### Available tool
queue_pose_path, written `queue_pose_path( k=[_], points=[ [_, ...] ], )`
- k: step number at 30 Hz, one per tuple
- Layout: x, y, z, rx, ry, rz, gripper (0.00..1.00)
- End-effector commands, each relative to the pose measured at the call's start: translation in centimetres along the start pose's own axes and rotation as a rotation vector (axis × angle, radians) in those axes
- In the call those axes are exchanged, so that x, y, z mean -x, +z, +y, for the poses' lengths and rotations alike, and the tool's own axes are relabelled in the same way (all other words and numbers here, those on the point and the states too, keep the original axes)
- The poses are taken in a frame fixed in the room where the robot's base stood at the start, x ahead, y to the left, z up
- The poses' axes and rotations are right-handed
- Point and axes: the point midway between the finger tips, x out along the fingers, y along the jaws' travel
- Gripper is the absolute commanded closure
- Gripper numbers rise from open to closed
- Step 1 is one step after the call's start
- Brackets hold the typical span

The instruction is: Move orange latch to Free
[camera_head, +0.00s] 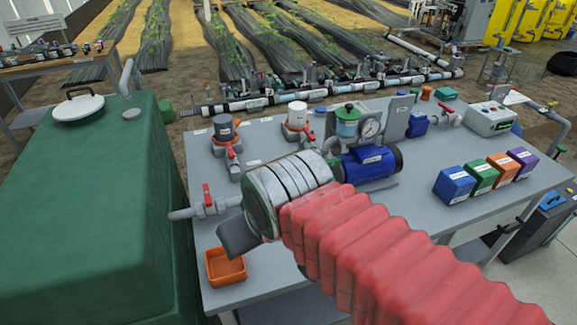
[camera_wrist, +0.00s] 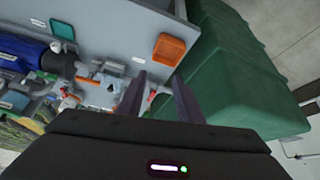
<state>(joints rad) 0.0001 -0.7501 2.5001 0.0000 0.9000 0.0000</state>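Two small dosing units with orange parts stand on the grey bench, the grey-topped one (camera_head: 226,135) at the left and the white-topped one (camera_head: 297,122) to its right. Which orange part is the latch, and its position, I cannot tell at this size. In the wrist view a small orange-red fitting (camera_wrist: 108,78) shows left of my fingers, blurred. My gripper (camera_wrist: 159,75) has two dark fingers apart with nothing between them. It is over the bench's near left part, apart from the fittings; in the head view my arm hides much of it.
An orange tray (camera_head: 226,268) lies on the bench (camera_head: 270,292) at the front left. A green tank (camera_head: 95,200) stands left, with a red-handled valve (camera_head: 207,203) on its outlet. A blue pump (camera_head: 372,163) and several coloured boxes (camera_head: 481,176) are to the right.

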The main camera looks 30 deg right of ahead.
Motion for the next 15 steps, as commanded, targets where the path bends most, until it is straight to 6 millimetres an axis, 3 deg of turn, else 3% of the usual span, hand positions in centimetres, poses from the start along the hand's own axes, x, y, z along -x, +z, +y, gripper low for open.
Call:
queue_pose_path(
  k=[8, 15],
  points=[
    [0.1, -0.3, 0.1, -0.011, 0.001, -0.002, 0.67],
    [0.4, -2.6, 0.3, -0.117, 0.014, -0.034, 0.67]
  ],
)
